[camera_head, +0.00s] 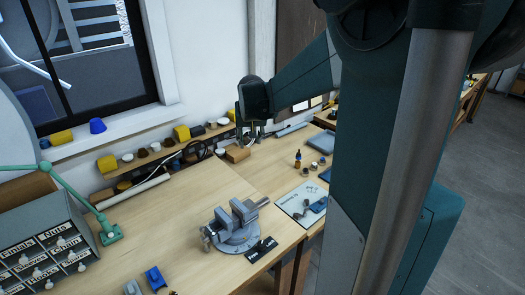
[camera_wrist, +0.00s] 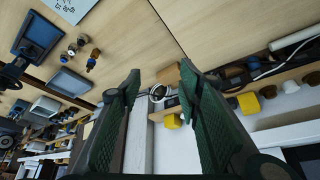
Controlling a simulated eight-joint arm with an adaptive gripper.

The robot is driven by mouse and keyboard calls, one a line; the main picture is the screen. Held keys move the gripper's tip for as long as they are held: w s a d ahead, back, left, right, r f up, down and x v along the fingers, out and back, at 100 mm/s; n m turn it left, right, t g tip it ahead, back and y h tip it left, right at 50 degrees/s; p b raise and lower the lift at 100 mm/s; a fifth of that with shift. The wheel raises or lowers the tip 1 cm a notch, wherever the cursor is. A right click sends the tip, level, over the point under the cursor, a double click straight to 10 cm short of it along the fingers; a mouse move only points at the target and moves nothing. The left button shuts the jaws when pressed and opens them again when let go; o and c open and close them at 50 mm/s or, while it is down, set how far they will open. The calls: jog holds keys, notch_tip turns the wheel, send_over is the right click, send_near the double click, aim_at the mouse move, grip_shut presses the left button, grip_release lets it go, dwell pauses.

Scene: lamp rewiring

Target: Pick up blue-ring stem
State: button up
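A small upright part with a blue band and a brown top, which looks like the blue-ring stem (camera_head: 297,160), stands on the right part of the bench in the head view. In the wrist view it appears at the upper left (camera_wrist: 92,60), near two small metallic parts (camera_wrist: 76,44). My gripper (camera_head: 251,137) is above the back of the bench, to the left of the stem and apart from it. In the wrist view my gripper (camera_wrist: 158,76) is open, with nothing held between its fingers.
A vise (camera_head: 236,225) stands mid-bench. Blue trays (camera_head: 321,142) lie near the stem, and a pale mat (camera_head: 292,200) lies in front. A wooden block (camera_head: 237,154) and cable lie below my gripper. A shelf with yellow and brown pieces (camera_head: 107,163) runs along the wall.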

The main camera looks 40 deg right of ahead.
jog(key=w+d+f+m+g, duration=0.15)
jog(key=d+f, duration=0.25)
jog(key=d, duration=0.5)
jog(key=w+d+f+m+t, duration=0.15)
jog(key=d+f, duration=0.25)
jog(key=d, duration=0.4)
jog(key=m+g+h+p, duration=0.1)
jog(key=g, duration=0.1)
send_over(299, 153)
jog(key=s+a, duration=0.1)
jog(key=a, duration=0.1)
notch_tip(299, 153, down, 11)
jog(key=shift+s+f, duration=0.15)
jog(key=shift+f, duration=0.05)
jog(key=shift+f, duration=0.1)
jog(key=shift+x, duration=1.2)
jog(key=shift+f, duration=0.15)
jog(key=shift+p+x, duration=0.45)
jog(key=shift+x, duration=2)
